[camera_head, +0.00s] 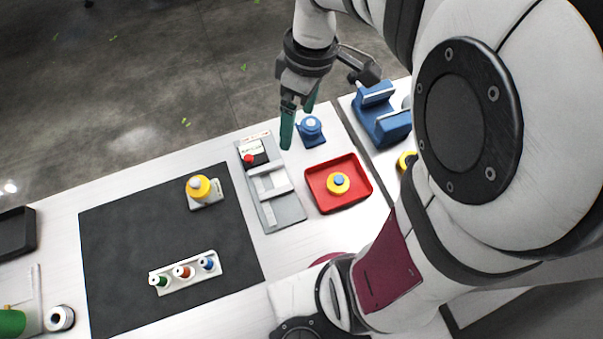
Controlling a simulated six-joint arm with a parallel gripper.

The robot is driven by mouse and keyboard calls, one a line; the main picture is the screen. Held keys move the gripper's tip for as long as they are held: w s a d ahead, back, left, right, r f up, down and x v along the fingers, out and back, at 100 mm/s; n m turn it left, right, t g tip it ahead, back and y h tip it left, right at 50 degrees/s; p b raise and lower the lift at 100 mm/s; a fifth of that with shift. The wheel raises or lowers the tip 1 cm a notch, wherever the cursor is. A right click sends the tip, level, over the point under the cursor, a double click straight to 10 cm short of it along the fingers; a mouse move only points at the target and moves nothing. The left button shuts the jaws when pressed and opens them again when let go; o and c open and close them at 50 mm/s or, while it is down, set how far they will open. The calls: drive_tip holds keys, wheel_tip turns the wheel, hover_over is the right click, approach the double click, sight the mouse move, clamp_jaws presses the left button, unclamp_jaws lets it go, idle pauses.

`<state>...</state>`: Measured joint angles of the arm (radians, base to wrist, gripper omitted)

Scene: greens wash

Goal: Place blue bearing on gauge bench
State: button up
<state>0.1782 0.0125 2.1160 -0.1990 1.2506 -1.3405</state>
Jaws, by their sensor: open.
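My gripper (297,131) has teal fingers. It is open, at the back edge of the white table, beside a small blue round part with a pale top on a blue base (311,129). Nothing shows between the fingers. This blue part may be the blue bearing, but I cannot tell for sure. A yellow ring with a blue centre (338,183) lies in a red tray (322,200). A grey fixture plate (288,208) with pale blocks and a red button stands left of the tray; it may be the gauge bench, but its label is unreadable.
A dark mat (120,240) carries a yellow knob on a pale base (200,188) and a white rack (189,283) with several small coloured parts. A blue vise-like block (381,118) stands at the right. My arm hides much of the right side.

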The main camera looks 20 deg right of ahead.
drive_tip(key=s+a+m, duration=0.2)
drive_tip(key=s+m, duration=0.5)
drive_tip(key=s+a+m, duration=0.3)
drive_tip(key=s+m, duration=0.4)
drive_tip(key=s, duration=0.1)
drive_tip(key=shift+a+r, duration=0.2)
drive_tip(key=shift+a, duration=0.1)
